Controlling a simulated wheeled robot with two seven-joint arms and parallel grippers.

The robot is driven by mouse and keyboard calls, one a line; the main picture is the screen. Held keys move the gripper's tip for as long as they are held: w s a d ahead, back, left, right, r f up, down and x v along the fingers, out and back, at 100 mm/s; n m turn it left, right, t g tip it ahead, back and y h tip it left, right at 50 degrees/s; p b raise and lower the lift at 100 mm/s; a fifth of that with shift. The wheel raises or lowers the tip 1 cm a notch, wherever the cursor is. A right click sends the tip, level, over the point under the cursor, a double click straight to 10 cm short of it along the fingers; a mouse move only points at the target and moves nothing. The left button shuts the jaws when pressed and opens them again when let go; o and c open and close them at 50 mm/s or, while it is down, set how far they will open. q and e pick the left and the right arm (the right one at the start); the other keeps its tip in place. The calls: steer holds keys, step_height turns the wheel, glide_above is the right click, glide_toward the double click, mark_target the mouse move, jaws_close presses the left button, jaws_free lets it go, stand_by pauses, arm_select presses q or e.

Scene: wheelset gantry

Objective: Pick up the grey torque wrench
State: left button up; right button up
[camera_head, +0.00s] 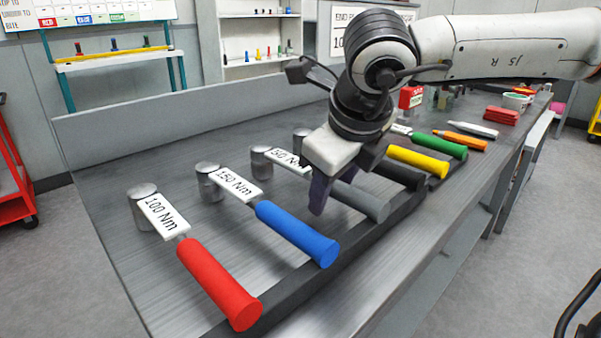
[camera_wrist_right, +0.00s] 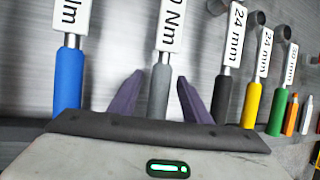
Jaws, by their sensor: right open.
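The grey torque wrench (camera_head: 364,201) lies on the bench between the blue wrench and a black-handled tool, with a white label reading 50 Nm. Its grey handle also shows in the right wrist view (camera_wrist_right: 159,92). My right gripper (camera_head: 318,195) is above the grey wrench in the head view and partly hides it. In the right wrist view its two purple fingers (camera_wrist_right: 157,98) are apart, one on each side of the grey handle. My left gripper is in neither view.
The blue wrench (camera_head: 297,233) and the red wrench (camera_head: 218,283) lie to the left. A black handle (camera_head: 400,174), a yellow handle (camera_head: 417,160) and a green handle (camera_head: 440,145) lie to the right. A dark rail (camera_head: 345,266) runs beneath the handles.

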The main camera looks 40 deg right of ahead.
jaws_close()
steer(key=shift+r, duration=0.1)
